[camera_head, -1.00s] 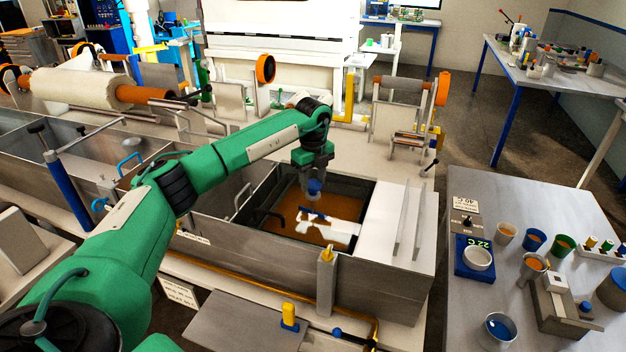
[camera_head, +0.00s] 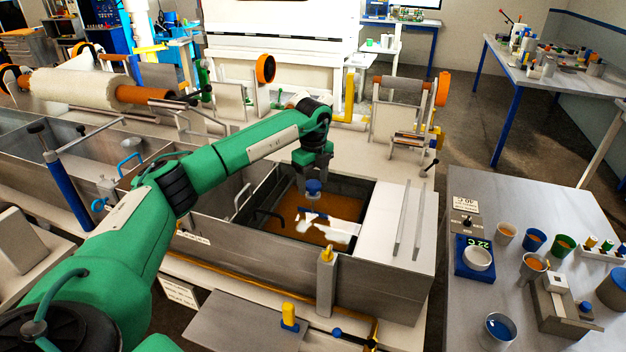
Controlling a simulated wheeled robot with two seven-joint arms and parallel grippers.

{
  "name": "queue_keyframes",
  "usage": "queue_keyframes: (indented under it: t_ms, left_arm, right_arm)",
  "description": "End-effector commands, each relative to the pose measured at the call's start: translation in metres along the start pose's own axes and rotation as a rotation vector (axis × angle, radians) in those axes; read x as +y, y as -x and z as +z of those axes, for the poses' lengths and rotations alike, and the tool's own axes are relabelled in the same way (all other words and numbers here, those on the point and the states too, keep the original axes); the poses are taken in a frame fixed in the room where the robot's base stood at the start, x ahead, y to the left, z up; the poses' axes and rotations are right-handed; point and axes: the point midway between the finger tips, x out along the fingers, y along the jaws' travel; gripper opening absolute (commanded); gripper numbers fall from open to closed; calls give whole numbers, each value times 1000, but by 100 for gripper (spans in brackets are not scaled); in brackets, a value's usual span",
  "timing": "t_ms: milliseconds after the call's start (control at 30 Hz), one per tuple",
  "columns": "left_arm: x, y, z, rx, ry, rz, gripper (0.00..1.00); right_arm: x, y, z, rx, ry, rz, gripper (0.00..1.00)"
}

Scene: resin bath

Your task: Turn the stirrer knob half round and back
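The blue stirrer knob (camera_head: 314,187) stands upright over the open bath of amber resin (camera_head: 300,232), near the middle of the view. A dark bar with blue parts shows below it, above white patches in the bath. My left gripper (camera_head: 314,176) points down right at the top of the knob. Its fingertips overlap the knob's upper part, and I cannot tell whether they grip it or stand open around it. My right gripper is not in view.
The steel bath wall and a post with a yellow top (camera_head: 326,255) stand in front. A grey bench (camera_head: 500,300) with cups and a scale stands further right.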

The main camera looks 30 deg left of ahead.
Motion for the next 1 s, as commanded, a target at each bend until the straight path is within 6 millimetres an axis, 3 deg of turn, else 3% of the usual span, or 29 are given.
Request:
queue_keyframes:
  t_ms: [267,367,700,1000]
  left_arm:
    - [-1,8,0,0,0,-3,64]
    - [-1,22,0,0,0,-5,64]
    - [-1,100,0,0,0,-5,64]
    - [-1,135,0,0,0,-1,64]
  right_arm:
    - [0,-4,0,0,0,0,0]
    - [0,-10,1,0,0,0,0]
    - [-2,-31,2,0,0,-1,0]
    - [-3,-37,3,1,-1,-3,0]
